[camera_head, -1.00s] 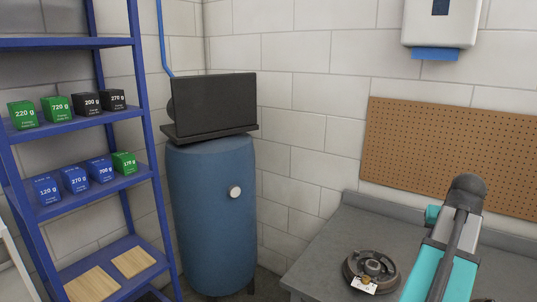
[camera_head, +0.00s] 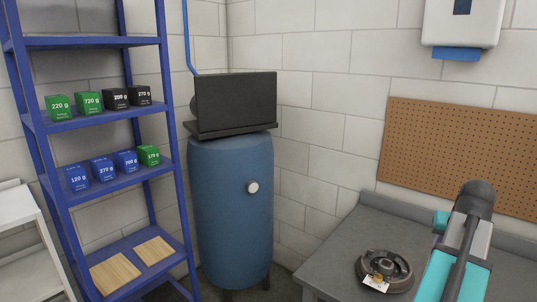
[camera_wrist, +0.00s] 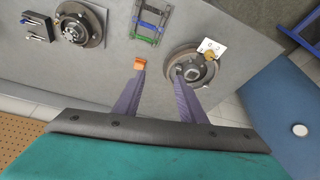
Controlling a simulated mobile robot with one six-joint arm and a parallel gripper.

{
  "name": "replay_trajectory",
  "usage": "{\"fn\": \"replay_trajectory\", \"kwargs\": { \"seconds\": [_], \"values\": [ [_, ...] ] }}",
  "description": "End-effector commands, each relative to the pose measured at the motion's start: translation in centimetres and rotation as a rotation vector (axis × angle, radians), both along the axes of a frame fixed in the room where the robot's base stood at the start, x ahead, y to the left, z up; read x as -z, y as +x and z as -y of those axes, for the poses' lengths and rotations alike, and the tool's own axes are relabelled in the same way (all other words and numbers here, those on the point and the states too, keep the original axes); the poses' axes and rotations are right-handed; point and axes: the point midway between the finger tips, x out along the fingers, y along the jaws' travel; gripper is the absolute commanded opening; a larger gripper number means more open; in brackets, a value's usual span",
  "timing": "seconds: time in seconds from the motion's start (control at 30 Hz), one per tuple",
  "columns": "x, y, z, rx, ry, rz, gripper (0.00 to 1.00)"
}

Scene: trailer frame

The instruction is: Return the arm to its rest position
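My arm (camera_head: 465,240), teal and grey with a dark rounded joint, rises at the lower right of the head view, in front of the grey workbench (camera_head: 345,245). My gripper (camera_wrist: 160,72) shows in the wrist view with its two purple fingers apart and nothing held between them. The bench top lies beyond the fingertips. A small orange piece (camera_wrist: 139,63) shows at the left fingertip; I cannot tell whether it lies on the bench. A brake disc with a hub (camera_wrist: 190,68) and a white tag (camera_wrist: 212,46) lies by the right fingertip. The gripper is hidden in the head view.
Another disc (camera_wrist: 80,25), coloured frames (camera_wrist: 151,20) and small dark parts (camera_wrist: 37,27) lie on the bench. A blue tank (camera_head: 232,215) stands left of it, then a blue shelf rack (camera_head: 110,187) with labelled boxes. A pegboard (camera_head: 455,155) hangs behind the bench.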

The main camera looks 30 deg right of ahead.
Motion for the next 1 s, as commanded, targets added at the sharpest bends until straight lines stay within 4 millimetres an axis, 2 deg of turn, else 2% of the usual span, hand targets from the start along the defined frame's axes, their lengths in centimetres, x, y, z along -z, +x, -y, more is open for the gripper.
{"fn": "replay_trajectory", "kwargs": {
  "seconds": [0.27, 0.47, 0.7, 1.0],
  "values": [
    [4.5, 5.6, -2.6, -0.095, 0.053, -0.02, 0.37],
    [10.3, 11.1, -6.6, -0.2, 0.121, -0.054, 0.37],
    [17.4, 16.6, -12.6, -0.325, 0.203, -0.109, 0.37],
    [26.5, 21.4, -21.4, -0.476, 0.294, -0.195, 0.37]
  ]
}}
